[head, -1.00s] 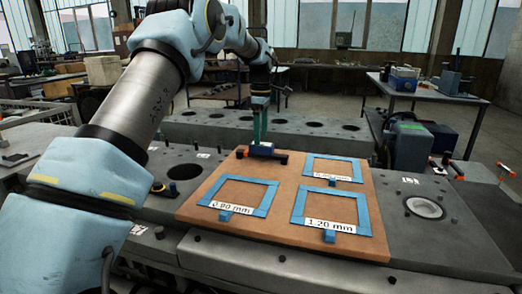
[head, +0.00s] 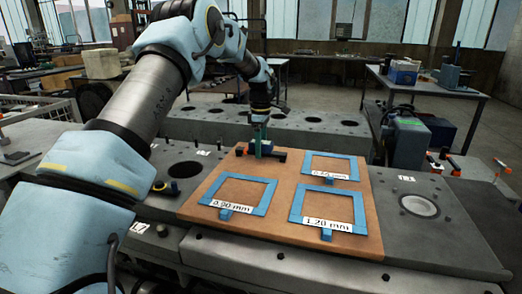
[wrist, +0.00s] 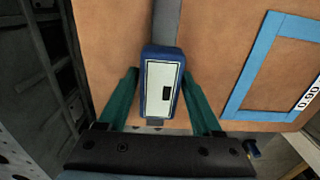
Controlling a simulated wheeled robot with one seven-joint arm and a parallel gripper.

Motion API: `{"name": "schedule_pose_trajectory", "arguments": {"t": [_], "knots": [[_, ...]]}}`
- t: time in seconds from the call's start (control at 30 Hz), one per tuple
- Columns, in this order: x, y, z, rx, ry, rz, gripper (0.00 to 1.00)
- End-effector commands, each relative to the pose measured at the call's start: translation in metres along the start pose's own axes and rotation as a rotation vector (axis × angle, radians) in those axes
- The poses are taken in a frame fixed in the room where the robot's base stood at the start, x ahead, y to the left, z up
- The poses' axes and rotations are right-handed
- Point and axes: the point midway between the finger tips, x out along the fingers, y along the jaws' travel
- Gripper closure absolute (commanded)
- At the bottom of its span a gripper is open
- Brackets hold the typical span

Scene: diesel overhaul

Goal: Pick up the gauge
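The gauge (head: 271,150) lies at the back edge of a brown board, a blue body on a dark bar. In the wrist view the gauge (wrist: 160,88) shows its blue case and pale face with a small black window. My gripper (head: 261,147) is down at the gauge, pointing downward. In the wrist view its two green fingers (wrist: 160,78) stand on either side of the blue case, with narrow gaps visible. The gripper looks open. The lower finger contact is partly hidden in the head view.
The brown board (head: 280,229) carries blue frames labelled 0.90 mm (head: 264,208) and 1.20 mm (head: 298,203), and a third (head: 352,169) with a hard-to-read label. A grey engine block with round bores (head: 315,122) lies behind.

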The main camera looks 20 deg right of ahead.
Motion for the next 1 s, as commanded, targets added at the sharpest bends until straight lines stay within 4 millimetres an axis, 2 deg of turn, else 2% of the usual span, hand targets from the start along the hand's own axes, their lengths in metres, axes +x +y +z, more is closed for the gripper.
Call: {"name": "schedule_pose_trajectory", "arguments": {"t": [0.07,0.57,0.83,1.0], "knots": [[0.0,0.0,0.0,0.0,0.0,0.0,0.44],[0.0,0.0,0.0,0.0,0.0,0.0,1.0],[-0.003,0.001,0.0,0.0,0.0,0.002,1.0],[-0.02,0.001,0.001,0.0,0.0,0.005,1.0]]}}
